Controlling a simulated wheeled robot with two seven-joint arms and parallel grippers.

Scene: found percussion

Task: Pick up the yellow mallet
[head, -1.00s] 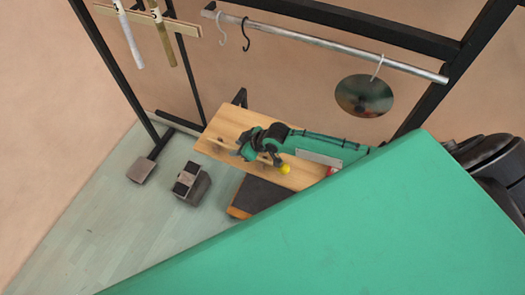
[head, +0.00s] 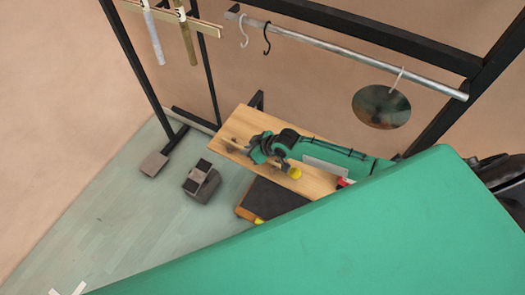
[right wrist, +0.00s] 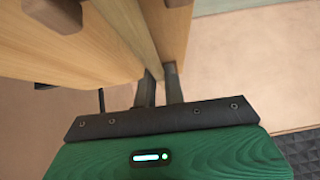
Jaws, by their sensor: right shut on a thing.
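The yellow mallet shows in the head view as a small yellow head (head: 295,173) over the wooden shelf, right beside my right gripper (head: 284,163). Its handle is hidden or too small to make out. My right gripper is shut on the mallet, low over the shelf. In the right wrist view its two dark fingers (right wrist: 158,88) are close together and point toward pale wooden boards; the mallet itself cannot be made out there. My left gripper is not in view.
The wooden shelf (head: 238,125) lies under my right forearm. A metal rail (head: 330,52) with hooks and a hanging round disc (head: 382,106) runs above it. A dark block (head: 201,184) stands on the floor to the left. My large green part hides the lower right.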

